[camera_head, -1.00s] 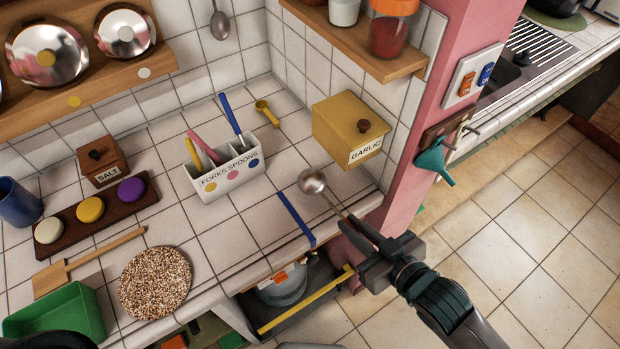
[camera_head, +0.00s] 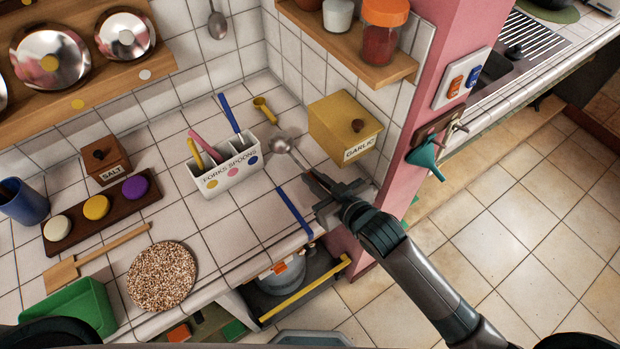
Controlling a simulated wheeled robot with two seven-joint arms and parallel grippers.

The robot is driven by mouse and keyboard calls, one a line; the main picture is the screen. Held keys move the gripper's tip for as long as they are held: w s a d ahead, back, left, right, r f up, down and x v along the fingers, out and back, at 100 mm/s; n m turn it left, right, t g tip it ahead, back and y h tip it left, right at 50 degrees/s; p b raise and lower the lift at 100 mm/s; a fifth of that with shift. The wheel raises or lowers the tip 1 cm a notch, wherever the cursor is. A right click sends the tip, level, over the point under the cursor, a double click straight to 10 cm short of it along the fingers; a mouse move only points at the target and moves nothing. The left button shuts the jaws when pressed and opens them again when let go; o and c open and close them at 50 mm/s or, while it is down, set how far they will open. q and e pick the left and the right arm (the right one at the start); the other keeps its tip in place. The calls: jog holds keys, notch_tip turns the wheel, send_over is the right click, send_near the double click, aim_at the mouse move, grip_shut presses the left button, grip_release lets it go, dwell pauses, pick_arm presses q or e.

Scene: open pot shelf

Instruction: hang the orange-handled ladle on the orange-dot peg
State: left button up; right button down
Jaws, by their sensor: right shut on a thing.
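My right gripper (camera_head: 322,190) is shut on a ladle, whose round metal bowl (camera_head: 281,144) points up and left, over the counter near the utensil box. The ladle's handle is mostly hidden by the jaws, and I cannot make out its colour. A dark peg board (camera_head: 428,128) is on the pink post, right of the gripper. A teal funnel (camera_head: 426,158) hangs there, and a bare peg (camera_head: 460,127) sticks out beside it. I cannot make out an orange dot on the board. My left gripper is not in view.
A white utensil box (camera_head: 224,172) and a yellow garlic box (camera_head: 343,128) stand either side of the ladle bowl. A blue strip (camera_head: 294,212) lies at the counter edge. A spice shelf (camera_head: 350,45) is above.

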jog(key=shift+w+a+r, duration=0.1)
jog(key=shift+w, duration=0.1)
jog(key=shift+w+a+p, duration=0.5)
jog(key=shift+w+p, duration=0.05)
jog(key=shift+w, duration=0.15)
jog(key=shift+f+p, duration=0.3)
jog(key=shift+f, duration=0.55)
jog(key=shift+s+f+p, duration=0.1)
jog(key=shift+f+p, duration=0.55)
jog(key=shift+p, duration=0.05)
jog(key=shift+f, duration=0.1)
jog(key=shift+f, duration=0.15)
jog(key=c, duration=1.8)
grip_release()
